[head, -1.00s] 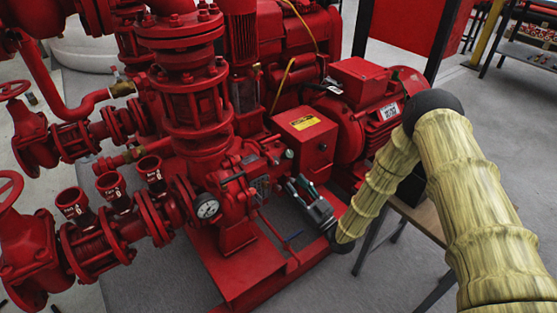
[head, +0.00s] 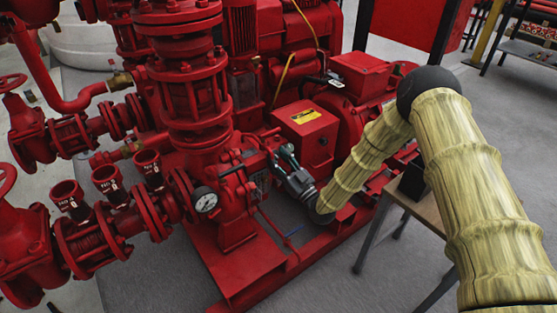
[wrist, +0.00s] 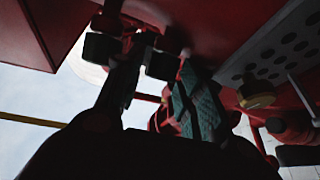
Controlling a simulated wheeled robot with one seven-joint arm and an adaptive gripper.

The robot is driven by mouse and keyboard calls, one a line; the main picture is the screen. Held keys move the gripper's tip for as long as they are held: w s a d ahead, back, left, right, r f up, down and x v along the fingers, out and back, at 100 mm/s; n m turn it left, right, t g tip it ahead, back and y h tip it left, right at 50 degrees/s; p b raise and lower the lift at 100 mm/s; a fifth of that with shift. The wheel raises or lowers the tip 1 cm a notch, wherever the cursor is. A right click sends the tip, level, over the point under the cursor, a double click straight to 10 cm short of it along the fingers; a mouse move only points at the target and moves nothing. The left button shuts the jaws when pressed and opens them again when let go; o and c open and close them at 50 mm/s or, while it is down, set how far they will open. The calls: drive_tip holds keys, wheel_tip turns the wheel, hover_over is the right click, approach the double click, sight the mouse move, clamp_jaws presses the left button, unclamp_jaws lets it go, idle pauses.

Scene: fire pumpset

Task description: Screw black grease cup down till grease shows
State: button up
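My gripper (head: 285,163) is at the pump's shaft side, just left of and below the red box with a yellow label. In the wrist view my gripper (wrist: 155,85) has its two dark fingers apart, one with a teal ribbed pad. Small dark shapes lie near the fingertips in that view. I cannot tell whether one is the black grease cup, or whether the fingers touch it. The cup is not clearly made out in the head view. No grease is visible. The red pump (head: 200,110) stands left of the gripper.
The red base frame (head: 240,280) runs below. A wooden-topped table (head: 425,215) stands at the right. A brass-coloured round cap (wrist: 257,95) shows in the wrist view.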

drive_tip(key=c, duration=0.7)
drive_tip(key=shift+s+a+r+m+t+h+p, duration=0.1)
drive_tip(key=shift+m+t+h+p, duration=0.35)
drive_tip(key=shift+m+t+h, duration=0.3)
drive_tip(key=shift+s+a+m+t+h+p, duration=0.1)
drive_tip(key=shift+m+t+h+p, duration=0.4)
drive_tip(key=shift+m, duration=0.35)
drive_tip(key=shift+c, duration=0.2)
drive_tip(key=shift+m+t+h, duration=0.35)
drive_tip(key=shift+m+h, duration=0.6)
drive_tip(key=shift+m, duration=0.05)
drive_tip(key=o, duration=0.7)
drive_tip(key=shift+o, duration=0.2)
drive_tip(key=shift+w+f+n+y, duration=0.1)
drive_tip(key=shift+f+n+y, duration=0.1)
drive_tip(key=shift+n+y, duration=0.15)
